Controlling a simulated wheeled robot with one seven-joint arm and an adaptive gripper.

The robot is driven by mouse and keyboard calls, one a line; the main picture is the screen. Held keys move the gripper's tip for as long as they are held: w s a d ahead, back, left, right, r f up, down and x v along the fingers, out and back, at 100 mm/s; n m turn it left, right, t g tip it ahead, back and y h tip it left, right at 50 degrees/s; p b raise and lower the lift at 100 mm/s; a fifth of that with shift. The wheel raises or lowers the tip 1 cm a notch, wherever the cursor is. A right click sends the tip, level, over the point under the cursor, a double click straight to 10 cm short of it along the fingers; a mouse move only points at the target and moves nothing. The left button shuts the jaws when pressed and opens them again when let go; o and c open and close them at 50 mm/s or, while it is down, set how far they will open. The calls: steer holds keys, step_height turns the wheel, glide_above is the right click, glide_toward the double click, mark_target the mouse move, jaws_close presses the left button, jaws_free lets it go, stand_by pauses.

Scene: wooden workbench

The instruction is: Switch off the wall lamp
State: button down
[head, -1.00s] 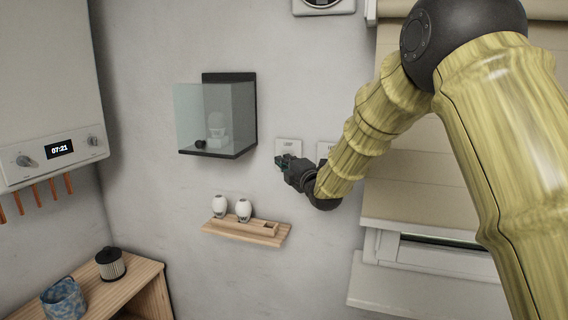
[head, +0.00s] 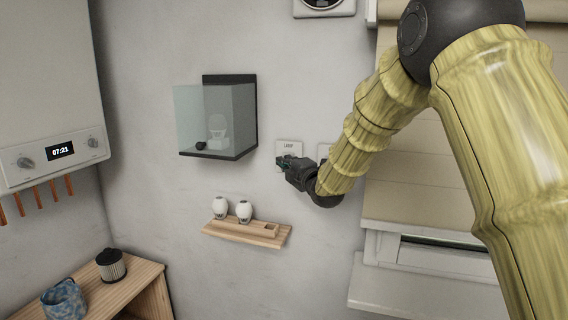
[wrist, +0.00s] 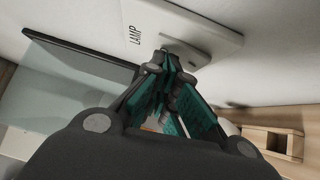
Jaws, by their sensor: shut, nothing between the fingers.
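A white wall plate labelled LAMP (head: 289,146) is on the grey wall, right of the glass case. It also shows close up in the wrist view (wrist: 205,22), with a grey rocker or lever partly hidden behind the fingertips. My gripper (head: 281,160) is shut and empty, in front of the plate's lower part. In the wrist view its fingertips (wrist: 168,60) are at the plate's switch; I cannot tell whether they touch it. I cannot make out a wall lamp for certain, nor whether it is lit.
A glass-sided case (head: 230,155) is left of the lamp plate. A boiler (head: 45,110) hangs at left; a window blind (head: 420,200) is at right.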

steer(key=s+d+r+b, duration=0.1)
steer(key=s+d+b, duration=0.1)
steer(key=s, duration=1)
steer(key=shift+s+d+r+b, duration=0.15)
steer(key=shift+s+d+b, duration=0.2)
steer(key=shift+b, duration=0.3)
steer(key=shift+w, duration=0.1)
